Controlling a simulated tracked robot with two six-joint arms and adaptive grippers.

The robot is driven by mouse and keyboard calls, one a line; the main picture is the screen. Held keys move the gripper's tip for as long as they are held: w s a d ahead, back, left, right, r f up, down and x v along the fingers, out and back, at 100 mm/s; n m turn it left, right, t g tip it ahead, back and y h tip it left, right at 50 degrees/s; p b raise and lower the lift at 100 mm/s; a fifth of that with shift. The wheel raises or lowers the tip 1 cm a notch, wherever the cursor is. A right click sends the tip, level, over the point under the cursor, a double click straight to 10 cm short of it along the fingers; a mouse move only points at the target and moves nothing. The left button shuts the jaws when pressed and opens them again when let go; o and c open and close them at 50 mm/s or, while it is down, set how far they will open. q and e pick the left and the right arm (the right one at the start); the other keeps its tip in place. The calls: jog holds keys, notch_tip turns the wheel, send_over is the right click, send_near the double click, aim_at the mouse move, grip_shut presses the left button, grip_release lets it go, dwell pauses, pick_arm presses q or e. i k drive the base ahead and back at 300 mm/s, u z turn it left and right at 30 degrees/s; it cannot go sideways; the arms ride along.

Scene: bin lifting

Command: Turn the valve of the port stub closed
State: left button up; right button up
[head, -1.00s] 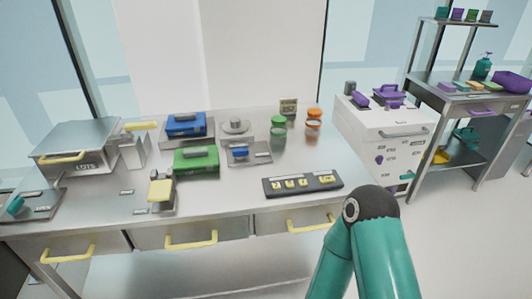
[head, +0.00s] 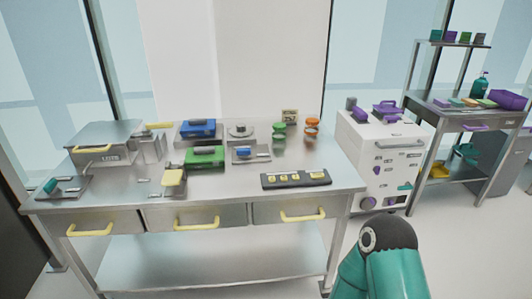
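I cannot tell for certain which thing is the port stub. A white cabinet (head: 361,140) at the right of the long table has small purple and teal fittings on its front, including a round purple knob (head: 369,203) low down. A small plate with a teal handle (head: 51,187) lies at the table's far left end. Whether any of these is the valve is too small to read. Neither gripper is in view. Only a teal arm link of mine with a dark joint shows at the bottom right.
The long steel table (head: 120,196) has yellow-handled drawers and holds a blue case (head: 198,129), a green case (head: 205,157), a black panel (head: 296,179) and orange and green jars. A steel shelf unit (head: 428,150) stands right of the cabinet. Floor at the right front is clear.

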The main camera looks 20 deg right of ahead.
aim_at(242, 154)
jog(key=u, duration=0.35)
jog(key=i, duration=1)
jog(key=z, duration=0.25)
